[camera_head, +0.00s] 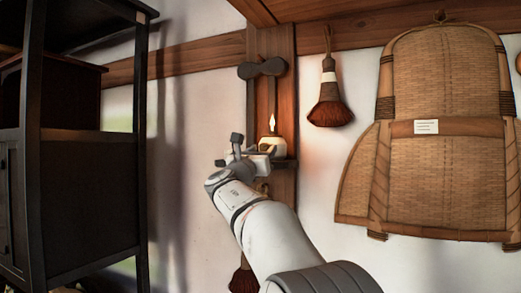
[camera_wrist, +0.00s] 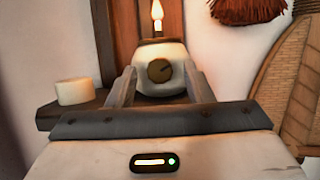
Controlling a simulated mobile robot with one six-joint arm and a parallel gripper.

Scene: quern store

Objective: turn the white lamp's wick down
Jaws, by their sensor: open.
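The white lamp (camera_wrist: 157,56) stands on a small dark shelf (camera_wrist: 62,110) against a wooden post. Its flame is lit at the top, and a round brown knob (camera_wrist: 159,70) with a pointer line faces me. The lamp (camera_head: 278,144) also shows in the head view, partly hidden behind my gripper. My gripper (camera_wrist: 159,88) is open and empty, its two fingers pointing toward the lamp, one to each side of the knob in the picture. The knob looks to be beyond the fingertips, and I see no contact. In the head view my gripper (camera_head: 246,150) is in front of the shelf.
A white cylinder (camera_wrist: 76,91) stands on the shelf left of the lamp. A dark bow-shaped fitting (camera_head: 262,68) is on the post above. A brush (camera_head: 330,95) and a woven pack frame (camera_head: 440,100) hang at right. A dark cabinet (camera_head: 85,190) stands at left.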

